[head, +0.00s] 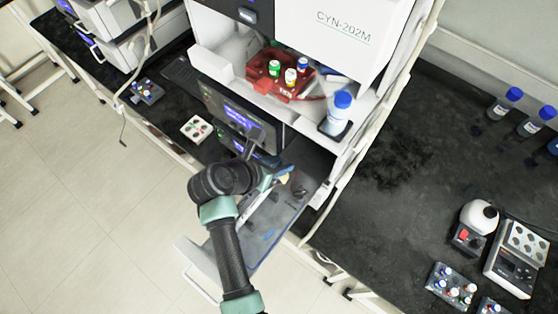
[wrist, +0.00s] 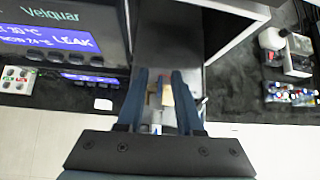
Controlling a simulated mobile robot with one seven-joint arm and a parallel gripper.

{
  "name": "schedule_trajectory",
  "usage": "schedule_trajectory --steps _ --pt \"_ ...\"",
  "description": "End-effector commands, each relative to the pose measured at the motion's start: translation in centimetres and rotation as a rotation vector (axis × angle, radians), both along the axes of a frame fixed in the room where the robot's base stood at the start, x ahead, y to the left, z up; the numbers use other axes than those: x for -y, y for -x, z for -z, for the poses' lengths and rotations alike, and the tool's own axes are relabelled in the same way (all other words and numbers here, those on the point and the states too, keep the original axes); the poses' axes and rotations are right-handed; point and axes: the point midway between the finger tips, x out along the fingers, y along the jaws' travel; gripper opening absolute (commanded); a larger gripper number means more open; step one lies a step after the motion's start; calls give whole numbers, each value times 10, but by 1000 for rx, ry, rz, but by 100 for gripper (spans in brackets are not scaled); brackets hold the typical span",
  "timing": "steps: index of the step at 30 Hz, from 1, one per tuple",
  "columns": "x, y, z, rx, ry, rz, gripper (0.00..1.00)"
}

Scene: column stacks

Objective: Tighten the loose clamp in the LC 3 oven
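The oven (head: 240,118) is the dark module in the column stack. Its lit screen shows in the wrist view (wrist: 45,38), reading 30 °C and LEAK under the name Velquar. An open dark compartment or door panel (head: 268,222) extends from the stack's lower front. My gripper (head: 283,178) is over this dark panel, right of the screen. In the wrist view its two blue fingers (wrist: 160,78) stand apart. A small tan and reddish piece (wrist: 167,95) shows between them; I cannot tell whether they touch it. I cannot make out the clamp clearly.
A red tray (head: 262,72) with capped bottles sits above, beside a blue-capped bottle (head: 338,112).

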Motion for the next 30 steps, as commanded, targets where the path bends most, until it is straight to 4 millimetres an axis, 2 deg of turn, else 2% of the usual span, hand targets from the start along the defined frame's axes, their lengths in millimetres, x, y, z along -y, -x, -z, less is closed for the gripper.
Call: schedule_trajectory --steps 2,8,30 --pt "0 0 0 0 0 0 36" --pt "0 0 0 0 0 0 0" --pt "0 0 0 -1 1 0 0"
